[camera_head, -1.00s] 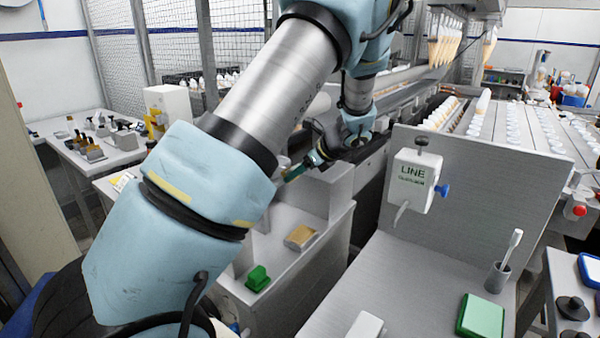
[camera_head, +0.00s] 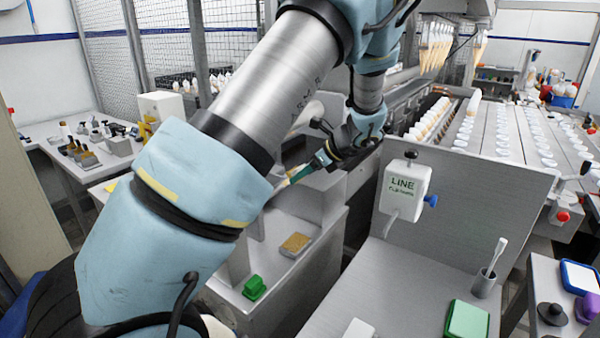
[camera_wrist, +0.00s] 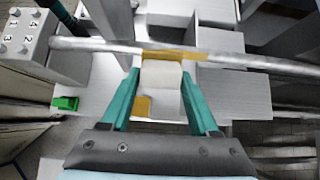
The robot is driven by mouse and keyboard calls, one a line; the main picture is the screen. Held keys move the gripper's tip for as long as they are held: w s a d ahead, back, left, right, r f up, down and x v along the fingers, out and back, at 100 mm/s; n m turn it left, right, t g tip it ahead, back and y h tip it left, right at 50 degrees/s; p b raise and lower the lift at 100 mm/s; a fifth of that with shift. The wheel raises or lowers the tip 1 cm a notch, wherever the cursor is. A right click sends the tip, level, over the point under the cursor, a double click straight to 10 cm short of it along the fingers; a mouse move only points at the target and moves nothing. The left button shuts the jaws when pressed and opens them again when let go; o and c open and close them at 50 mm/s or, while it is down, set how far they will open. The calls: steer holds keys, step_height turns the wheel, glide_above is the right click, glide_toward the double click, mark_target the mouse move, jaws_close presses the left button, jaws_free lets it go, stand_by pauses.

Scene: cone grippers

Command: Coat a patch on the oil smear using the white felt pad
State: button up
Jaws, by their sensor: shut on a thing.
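My gripper (camera_wrist: 162,85) is shut on the white felt pad (camera_wrist: 162,75), a pale block between its two teal fingers in the wrist view. An amber smear (camera_wrist: 188,55) lies on a pale rail (camera_wrist: 232,60) just beyond the pad. I cannot tell whether pad and smear touch. In the head view my gripper (camera_head: 304,172) hangs above the grey bench at the middle, and my arm hides part of it.
A tan pad (camera_head: 295,243) and a green block (camera_head: 254,287) sit on the grey bench below. A white LINE box (camera_head: 405,188) is on a metal panel to the right. A green pad (camera_head: 467,320) and a brush in a cup (camera_head: 484,283) stand on the right bench.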

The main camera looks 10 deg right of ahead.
steer(key=shift+d, duration=0.1)
steer(key=p+v, duration=0.2)
steer(key=shift+s+d+r, duration=0.15)
steer(key=shift+s+r, duration=0.1)
steer(key=shift+r, duration=0.05)
stand_by(0.6)
